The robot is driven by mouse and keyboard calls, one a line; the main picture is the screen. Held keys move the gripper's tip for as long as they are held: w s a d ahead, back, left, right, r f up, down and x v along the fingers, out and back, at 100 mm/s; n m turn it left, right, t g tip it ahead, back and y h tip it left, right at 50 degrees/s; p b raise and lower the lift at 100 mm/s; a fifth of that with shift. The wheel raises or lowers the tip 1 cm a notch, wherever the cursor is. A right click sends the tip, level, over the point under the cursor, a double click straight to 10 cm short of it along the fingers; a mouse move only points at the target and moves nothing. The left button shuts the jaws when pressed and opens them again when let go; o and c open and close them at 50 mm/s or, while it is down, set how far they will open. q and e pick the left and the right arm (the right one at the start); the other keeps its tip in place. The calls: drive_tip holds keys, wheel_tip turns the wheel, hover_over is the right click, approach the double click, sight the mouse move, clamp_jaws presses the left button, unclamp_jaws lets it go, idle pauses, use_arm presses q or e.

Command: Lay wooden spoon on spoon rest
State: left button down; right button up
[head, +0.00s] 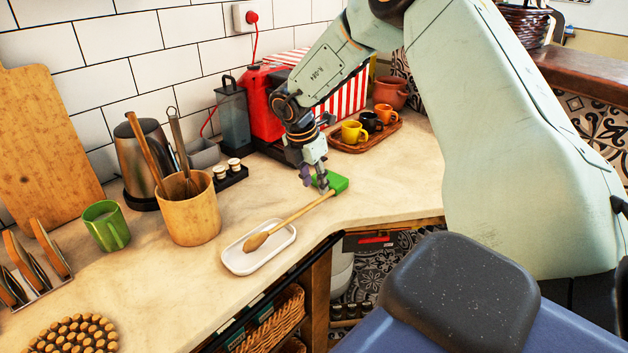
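The wooden spoon (292,217) lies with its bowl in the white oval spoon rest (233,266) near the counter's front edge. My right gripper (315,186) points down at the handle's far end. Its two fingers look spread apart. One fingertip appears close to or touching the handle, but contact is too small to tell. My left gripper is not in view.
A wooden utensil crock (189,216), a green mug (107,226) and a kettle (141,160) stand left of the rest. A wooden tray (349,147) with small cups is behind my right gripper. The counter around the rest is mostly clear.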

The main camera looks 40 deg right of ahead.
drive_tip(key=v, duration=1.1)
drive_tip(key=shift+r, duration=0.4)
drive_tip(key=shift+a, duration=0.1)
